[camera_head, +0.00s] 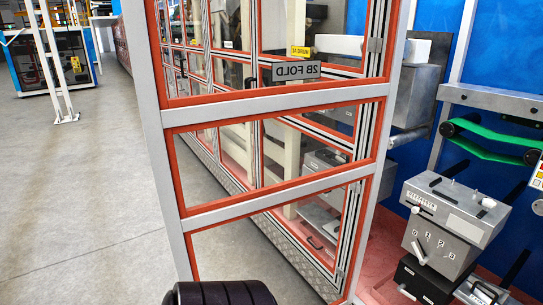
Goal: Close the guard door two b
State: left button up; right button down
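The guard door (262,105) stands open and fills the middle of the camera_head view. It has a grey metal frame, orange-red edging and clear panels. Its label (296,71) reads "2B FOLD" in mirror writing, so I see the door from its inner side. Its hinge side appears to be at the right, and its free edge (163,130) is at the left, out over the grey floor. A black ribbed, rounded part at the bottom, likely of my own arm, overlaps the door's lower edge. Neither gripper's fingers show.
The machine bay is right of the door, with a grey box marked with numbers (447,225) and a green belt (490,140). Other guard panels run away behind the door. The floor (70,190) at left is clear; a white stand (58,70) is far back.

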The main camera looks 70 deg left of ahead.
aim_at(162, 118)
jog(key=k+j, duration=0.2)
jog(key=j, duration=0.25)
jog(key=k+j, duration=0.15)
jog(key=j, duration=0.35)
jog(key=k+j, duration=0.2)
jog(key=j, duration=0.25)
jog(key=k+j, duration=0.2)
jog(key=j, duration=0.3)
jog(key=k+j, duration=0.2)
jog(key=j, duration=0.25)
jog(key=k+j, duration=0.15)
jog(key=j, duration=0.35)
jog(key=k+j, duration=0.2)
jog(key=j, duration=0.25)
jog(key=k+j, duration=0.2)
jog(key=j, duration=0.25)
